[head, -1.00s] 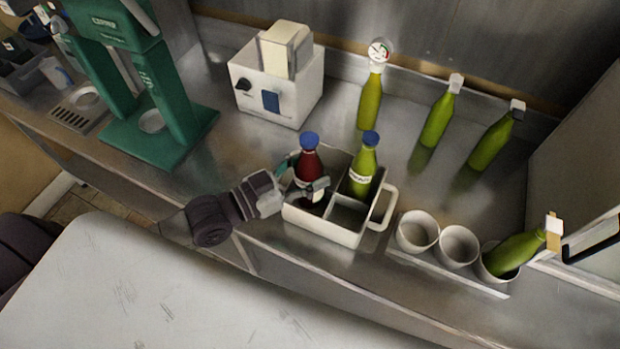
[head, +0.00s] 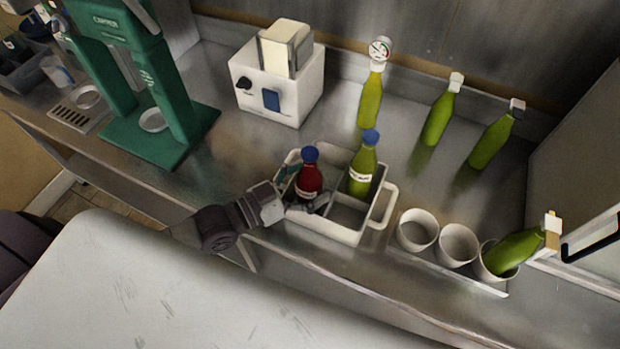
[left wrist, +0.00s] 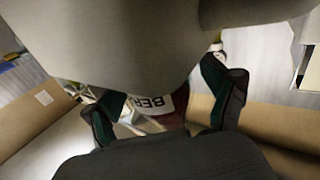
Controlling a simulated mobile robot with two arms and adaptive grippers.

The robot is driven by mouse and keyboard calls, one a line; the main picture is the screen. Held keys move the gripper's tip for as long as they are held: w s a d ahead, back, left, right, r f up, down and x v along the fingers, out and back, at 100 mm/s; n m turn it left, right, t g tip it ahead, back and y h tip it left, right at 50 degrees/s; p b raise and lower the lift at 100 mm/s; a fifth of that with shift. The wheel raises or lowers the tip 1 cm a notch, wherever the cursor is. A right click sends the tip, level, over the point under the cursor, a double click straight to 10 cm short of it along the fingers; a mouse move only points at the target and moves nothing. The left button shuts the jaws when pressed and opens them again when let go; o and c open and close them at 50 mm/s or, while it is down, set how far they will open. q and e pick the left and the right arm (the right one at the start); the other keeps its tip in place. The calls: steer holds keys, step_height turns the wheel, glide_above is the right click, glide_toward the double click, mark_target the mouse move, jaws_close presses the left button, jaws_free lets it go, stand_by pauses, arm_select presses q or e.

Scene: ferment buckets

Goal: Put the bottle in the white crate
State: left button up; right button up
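The white crate (head: 322,231) stands at the counter's front edge, divided into compartments, with a handle at its right. A dark red bottle (head: 310,178) with a blue cap and pale label is upright, its lower part inside the crate's left side. Its base is hidden. My left gripper (head: 301,192) reaches in from the left with its fingers on either side of this bottle, shut on it. In the left wrist view, the fingers flank the bottle's label (left wrist: 152,103). A green bottle (head: 363,172) with a blue cap stands in the crate's back right compartment. My right gripper is out of view.
Three green bottles stand behind, one with a gauge (head: 370,100). White cups (head: 417,229) are right of the crate, one holding a tilted green bottle (head: 515,252). A white appliance (head: 262,95) and green machine (head: 155,140) stand left. A pale table (head: 130,290) is in front.

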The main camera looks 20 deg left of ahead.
arm_select(q)
steer(key=shift+r, duration=0.25)
steer(key=b+v, duration=0.1)
steer(key=v, duration=1.1)
steer(key=shift+a+f, duration=0.1)
steer(key=shift+f, duration=0.05)
